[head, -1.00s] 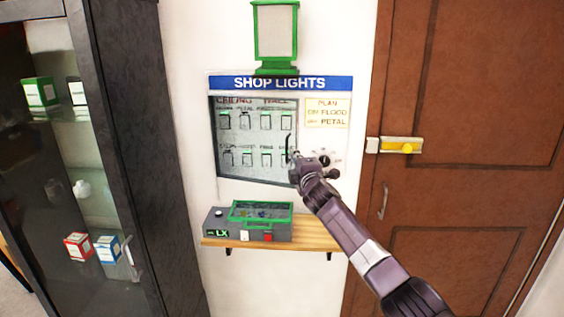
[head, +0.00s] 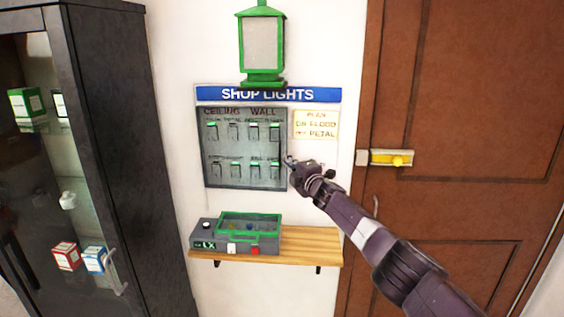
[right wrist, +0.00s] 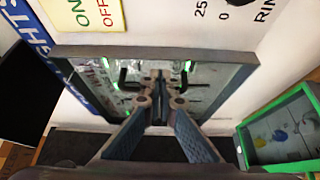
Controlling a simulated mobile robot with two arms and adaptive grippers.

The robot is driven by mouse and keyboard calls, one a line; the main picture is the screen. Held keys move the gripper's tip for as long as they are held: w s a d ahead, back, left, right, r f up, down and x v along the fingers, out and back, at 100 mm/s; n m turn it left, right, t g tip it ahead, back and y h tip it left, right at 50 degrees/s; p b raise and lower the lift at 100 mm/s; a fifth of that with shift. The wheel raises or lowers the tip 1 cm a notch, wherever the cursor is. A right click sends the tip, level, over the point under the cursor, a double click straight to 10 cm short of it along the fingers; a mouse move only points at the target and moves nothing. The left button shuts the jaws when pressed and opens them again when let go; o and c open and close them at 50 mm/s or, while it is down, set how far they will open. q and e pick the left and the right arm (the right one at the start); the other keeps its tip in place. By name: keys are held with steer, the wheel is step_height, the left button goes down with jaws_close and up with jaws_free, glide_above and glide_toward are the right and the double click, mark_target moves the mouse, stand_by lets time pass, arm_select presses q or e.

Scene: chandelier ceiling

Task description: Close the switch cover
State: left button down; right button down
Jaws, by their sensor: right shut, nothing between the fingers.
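The switch cover (head: 204,150) is a grey-framed, see-through panel on the wall under the blue SHOP LIGHTS sign (head: 268,94). It lies over two rows of switches marked CEILING and WALL and looks flat, or nearly flat, against the wall; I cannot tell if a small gap is left. My right gripper (head: 290,161) is shut and empty at the cover's right edge. In the right wrist view, the fingertips (right wrist: 160,76) are in front of the cover's pane, inside its frame (right wrist: 130,52); contact is unclear. My left gripper is out of view.
A wooden shelf (head: 315,245) below holds a grey box with a green-framed lid (head: 250,218). A green lantern (head: 262,45) hangs above. A dark glass cabinet (head: 110,130) stands left; a brown door with a yellow latch (head: 392,157) is right.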

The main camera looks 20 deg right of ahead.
steer(key=shift+w+d, duration=0.2)
steer(key=shift+w, duration=0.1)
steer(key=shift+w+y, duration=0.1)
steer(key=shift+y, duration=0.2)
stand_by(0.5)
